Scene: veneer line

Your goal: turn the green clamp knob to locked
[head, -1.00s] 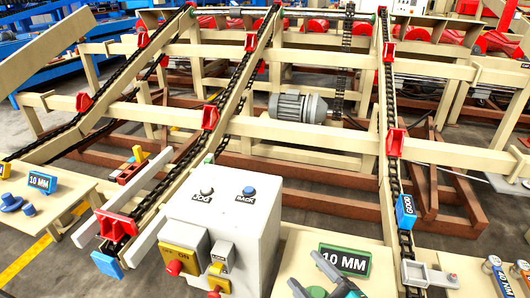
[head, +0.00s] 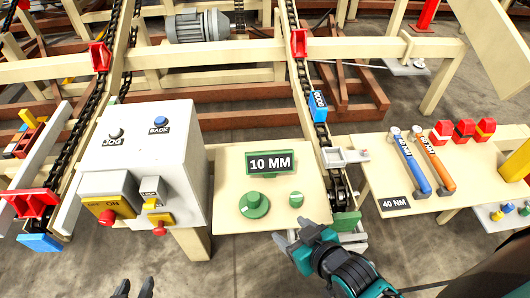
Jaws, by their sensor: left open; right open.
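A green round knob (head: 254,204) with a raised centre sits on a cream panel (head: 225,170), below a green "10 MM" sign (head: 270,163). A smaller green disc (head: 296,199) lies to its right. I see no readable locked mark on the knob. My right gripper (head: 287,238), teal with grey fingers, is open and empty at the panel's front right corner, apart from the knob and to its lower right. My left gripper (head: 134,288) shows only its dark fingertips at the bottom edge, open and empty, below the control box.
A grey control box (head: 145,140) with yellow and red switches stands left of the panel. A chain conveyor with a blue "GOOD" tag (head: 318,106) runs right of it. A table (head: 375,185) at right holds blue (head: 412,165) and orange (head: 437,165) wrenches.

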